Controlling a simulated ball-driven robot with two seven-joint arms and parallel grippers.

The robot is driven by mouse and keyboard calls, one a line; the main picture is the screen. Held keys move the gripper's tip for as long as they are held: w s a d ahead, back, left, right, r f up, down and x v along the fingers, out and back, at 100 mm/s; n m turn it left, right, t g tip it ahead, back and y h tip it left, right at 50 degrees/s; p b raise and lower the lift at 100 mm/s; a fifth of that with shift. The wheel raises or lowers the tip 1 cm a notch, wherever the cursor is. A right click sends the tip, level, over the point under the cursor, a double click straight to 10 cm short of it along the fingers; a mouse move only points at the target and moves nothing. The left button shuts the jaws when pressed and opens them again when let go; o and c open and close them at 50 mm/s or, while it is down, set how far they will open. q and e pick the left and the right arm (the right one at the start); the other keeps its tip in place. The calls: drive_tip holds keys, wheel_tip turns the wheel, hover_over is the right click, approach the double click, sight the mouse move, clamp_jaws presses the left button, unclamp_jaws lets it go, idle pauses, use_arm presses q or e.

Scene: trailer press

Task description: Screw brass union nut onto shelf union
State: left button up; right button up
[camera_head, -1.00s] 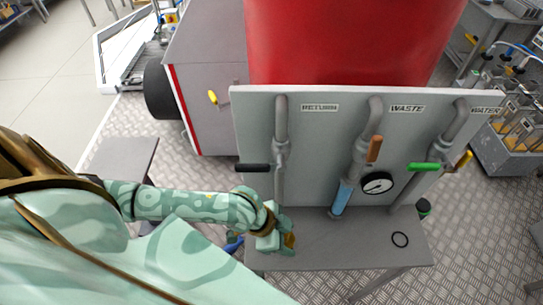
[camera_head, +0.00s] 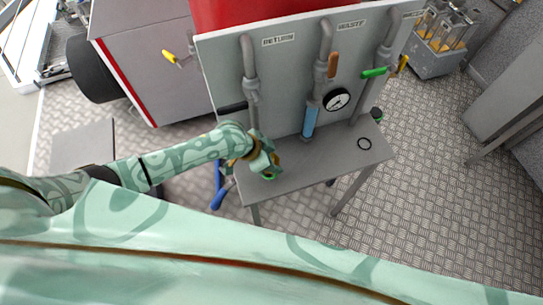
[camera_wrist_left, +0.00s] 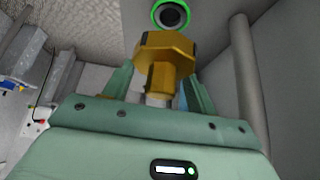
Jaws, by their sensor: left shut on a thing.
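A brass nut (camera_wrist_left: 165,47) with flat sides is between the fingers of my left gripper (camera_wrist_left: 158,88) in the left wrist view. My left gripper is shut on it. Beyond the nut is a round dark opening with a bright green ring, which looks like the shelf union (camera_wrist_left: 171,14). The nut is apart from it in the picture, slightly to the left. In the head view, my left gripper (camera_head: 269,167) is over the left part of the grey shelf (camera_head: 315,172), and a little green shows just below it. The nut is mostly hidden there. My right gripper is not in view.
A grey panel (camera_head: 290,75) with pipes stands behind the shelf. It carries an orange handle (camera_head: 332,65), a green handle (camera_head: 374,72), a gauge (camera_head: 337,99) and a blue pipe section (camera_head: 309,121). A black ring (camera_head: 364,144) lies on the shelf's right part.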

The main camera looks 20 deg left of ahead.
use_arm(q)
drive_tip(key=shift+f+b, duration=0.5)
drive_tip(key=shift+b, duration=0.05)
wheel_tip(320, 180, down, 3)
drive_tip(key=shift+f+b, duration=0.15)
drive_tip(key=shift+b, duration=1.05)
drive_tip(key=shift+f, duration=0.6)
drive_tip(key=shift+f, duration=0.1)
idle(0.4)
drive_tip(key=shift+w+f+m+b, duration=0.1)
drive_tip(key=shift+m+b, duration=0.2)
drive_tip(key=shift+b, duration=0.3)
drive_tip(key=shift+f+m+g+h+b, duration=0.1)
drive_tip(key=shift+m+g+h+b, duration=0.3)
drive_tip(key=shift+m+g+b, duration=0.7)
drive_tip(key=shift+s+m+g+b, duration=0.15)
drive_tip(key=shift+m+g+b, duration=0.1)
drive_tip(key=shift+m+b, duration=0.6)
drive_tip(key=shift+s+m+g+b, duration=0.15)
drive_tip(key=shift+m+g+b, duration=0.1)
drive_tip(key=shift+m+b, duration=0.55)
